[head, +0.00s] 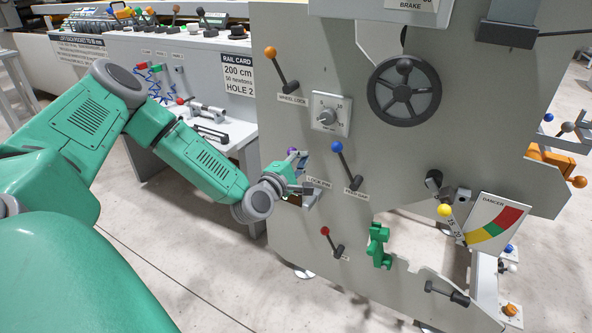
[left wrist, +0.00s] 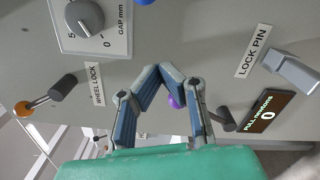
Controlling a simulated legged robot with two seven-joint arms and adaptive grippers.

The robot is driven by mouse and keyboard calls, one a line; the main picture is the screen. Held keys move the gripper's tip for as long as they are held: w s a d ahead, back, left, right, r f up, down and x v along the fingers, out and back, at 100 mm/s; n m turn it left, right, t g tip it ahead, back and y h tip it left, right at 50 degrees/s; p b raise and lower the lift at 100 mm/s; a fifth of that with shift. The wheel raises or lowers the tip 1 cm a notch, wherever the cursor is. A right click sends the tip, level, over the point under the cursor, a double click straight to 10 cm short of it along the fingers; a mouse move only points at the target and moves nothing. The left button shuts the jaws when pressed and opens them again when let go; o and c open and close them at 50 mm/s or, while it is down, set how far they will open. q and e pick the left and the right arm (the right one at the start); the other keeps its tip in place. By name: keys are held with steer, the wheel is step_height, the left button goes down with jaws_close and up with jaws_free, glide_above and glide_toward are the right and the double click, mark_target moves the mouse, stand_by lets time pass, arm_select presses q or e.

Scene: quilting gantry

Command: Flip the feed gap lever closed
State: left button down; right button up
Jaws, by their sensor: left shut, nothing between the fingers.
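The lever with the blue knob (head: 337,147) stands on the grey panel (head: 300,120), its arm slanting down right to a pivot above a small label that seems to read FEED GAP. In the left wrist view only part of a blue knob (left wrist: 145,2) shows at the top edge. My left gripper (head: 305,188) is below and left of this lever, near the LOCK PIN label and apart from the blue knob. In the left wrist view its fingers (left wrist: 164,70) are shut with nothing between them. A purple knob (left wrist: 174,102) shows behind them. My right gripper is not in view.
An orange-knobbed WHEEL LOCK lever (head: 282,70), a dial (head: 330,113) and a black handwheel (head: 404,91) are higher on the panel. A red-knobbed lever (head: 332,242) and a green fitting (head: 378,246) are lower. A bench with a RAIL CARD (head: 238,75) stands left.

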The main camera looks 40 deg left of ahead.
mark_target(345, 165)
arm_select(q)
steer(key=w+d, duration=0.1)
steer(key=w+d+r, duration=0.1)
steer(key=w, duration=0.1)
steer(key=w+d+b, duration=0.1)
steer(key=shift+w+d+r, duration=0.1)
steer(key=shift+w+r, duration=0.15)
steer(key=shift+w, duration=0.15)
